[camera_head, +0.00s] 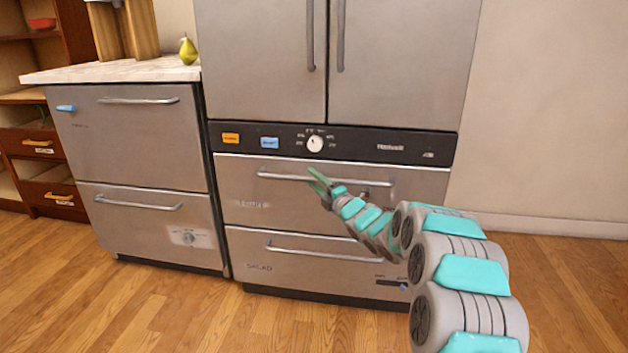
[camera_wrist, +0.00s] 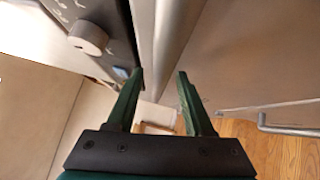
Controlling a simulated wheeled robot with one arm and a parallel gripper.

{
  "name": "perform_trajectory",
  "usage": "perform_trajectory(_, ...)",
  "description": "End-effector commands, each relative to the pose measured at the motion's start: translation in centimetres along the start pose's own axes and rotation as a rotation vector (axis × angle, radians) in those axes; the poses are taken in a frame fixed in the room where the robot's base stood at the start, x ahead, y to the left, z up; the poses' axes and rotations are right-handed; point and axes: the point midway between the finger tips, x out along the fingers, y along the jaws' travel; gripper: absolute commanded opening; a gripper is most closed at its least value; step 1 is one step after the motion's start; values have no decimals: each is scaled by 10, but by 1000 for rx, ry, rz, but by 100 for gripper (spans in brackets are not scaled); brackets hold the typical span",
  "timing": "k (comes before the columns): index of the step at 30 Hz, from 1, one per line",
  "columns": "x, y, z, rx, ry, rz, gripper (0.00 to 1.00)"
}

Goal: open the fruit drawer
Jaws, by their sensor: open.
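The fruit drawer (camera_head: 290,215) appears to be the upper of two steel drawers below the control panel of the tall fridge. Its small label is hard to read. The drawer is closed, with a long horizontal bar handle (camera_head: 280,176) near its top edge. My gripper (camera_head: 318,180) is at the middle of this handle, its green fingers open. In the wrist view, the bar (camera_wrist: 172,45) runs between the two spread fingertips (camera_wrist: 160,74). Whether either finger touches the bar is unclear.
The lower drawer (camera_head: 300,268), labelled SALAD, is closed below. The control panel (camera_head: 350,143) with a white knob (camera_head: 314,144) sits above. A closed two-drawer dishwasher (camera_head: 140,145) stands left, with a pear (camera_head: 188,51) on its counter. Wooden floor in front is clear.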

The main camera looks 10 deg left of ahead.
Motion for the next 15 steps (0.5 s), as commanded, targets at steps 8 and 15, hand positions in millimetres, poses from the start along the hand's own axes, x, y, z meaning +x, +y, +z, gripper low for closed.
perform_trajectory(8,7,0,0,1,0,0,52)
perform_trajectory(15,7,0,0,1,0,-1,41)
